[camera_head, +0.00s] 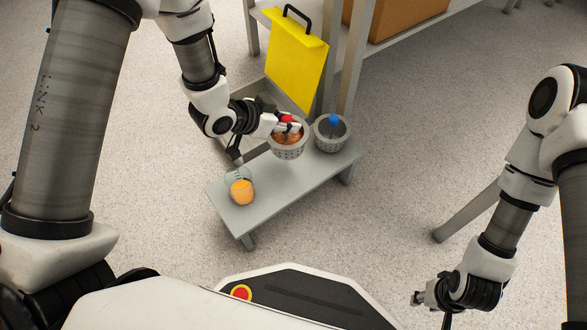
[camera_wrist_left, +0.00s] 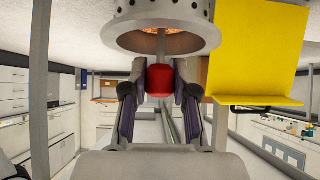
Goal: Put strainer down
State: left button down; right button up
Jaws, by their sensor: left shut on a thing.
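A grey perforated strainer (camera_head: 289,151) with orange-brown contents is at the bench's back edge in the head view. I cannot tell whether it touches the bench. The strainer's rim also shows at the top of the left wrist view (camera_wrist_left: 165,42). My left gripper (camera_head: 288,122) is shut on the strainer's red knob (camera_wrist_left: 159,80), seen between the fingers. A glass beaker (camera_head: 241,188) with orange juice stands at the bench's left end. My right gripper (camera_head: 418,298) is low at the right, away from the bench; its jaw opening is unclear.
The grey bench (camera_head: 275,193) is clear between beaker and strainers. A second strainer (camera_head: 331,141) with a blue knob (camera_head: 333,122) stands at the right. A grey bin (camera_head: 226,150) and a yellow panel (camera_head: 293,58) with a black handle are behind.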

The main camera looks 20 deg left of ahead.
pick_arm(q)
notch_tip(320, 180, down, 10)
jog(key=b, duration=0.5)
jog(key=shift+b, duration=0.4)
jog(key=shift+r, duration=0.15)
jog(key=c, duration=0.9)
grip_release()
jog(key=shift+f, duration=0.2)
jog(key=shift+r, duration=0.1)
